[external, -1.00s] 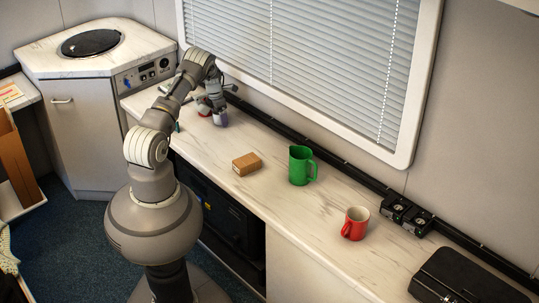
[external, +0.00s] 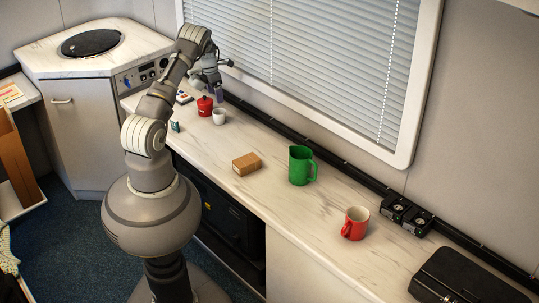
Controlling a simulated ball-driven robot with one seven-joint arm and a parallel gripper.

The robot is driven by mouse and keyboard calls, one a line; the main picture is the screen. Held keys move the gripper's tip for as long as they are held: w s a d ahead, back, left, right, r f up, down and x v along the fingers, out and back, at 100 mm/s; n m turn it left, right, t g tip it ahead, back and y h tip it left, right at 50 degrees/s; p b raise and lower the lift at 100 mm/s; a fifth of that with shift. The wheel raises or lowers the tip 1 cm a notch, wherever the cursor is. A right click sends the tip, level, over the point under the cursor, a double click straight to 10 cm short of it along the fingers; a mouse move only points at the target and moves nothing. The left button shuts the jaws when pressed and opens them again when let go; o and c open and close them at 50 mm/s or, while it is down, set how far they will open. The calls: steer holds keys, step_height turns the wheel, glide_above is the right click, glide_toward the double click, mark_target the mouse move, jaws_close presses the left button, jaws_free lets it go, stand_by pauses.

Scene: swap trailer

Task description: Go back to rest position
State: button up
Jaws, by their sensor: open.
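My gripper (external: 217,92) is raised above the far part of the counter, near the window wall. It is open, and nothing shows in it, though its fingertips are small in this view. A small white cup (external: 219,116) stands upright on the counter below it. A red pot-like object (external: 205,105) with a knob on top stands just left of the cup. My gripper is apart from both.
A brown box (external: 246,163), a green pitcher (external: 300,165) and a red mug (external: 355,222) stand along the counter (external: 275,185). A black case (external: 470,278) lies at the right end. Window blinds (external: 300,50) rise behind. A small teal item (external: 175,126) is near the front edge.

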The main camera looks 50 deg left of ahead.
mark_target(219, 109)
steer(key=f+b, duration=0.1)
steer(key=f, duration=0.3)
steer(key=w+f+b, duration=0.1)
steer(key=f+b, duration=0.1)
steer(key=f, duration=0.2)
steer(key=f+b, duration=0.1)
steer(key=f, duration=0.3)
steer(key=shift+w+d+f, duration=0.15)
steer(key=shift+d, duration=0.05)
step_height(219, 109, up, 4)
steer(key=shift+r+p, duration=0.1)
steer(key=shift+p, duration=0.95)
steer(key=shift+s+d, duration=0.15)
steer(key=shift+s, duration=0.1)
steer(key=shift+f, duration=0.2)
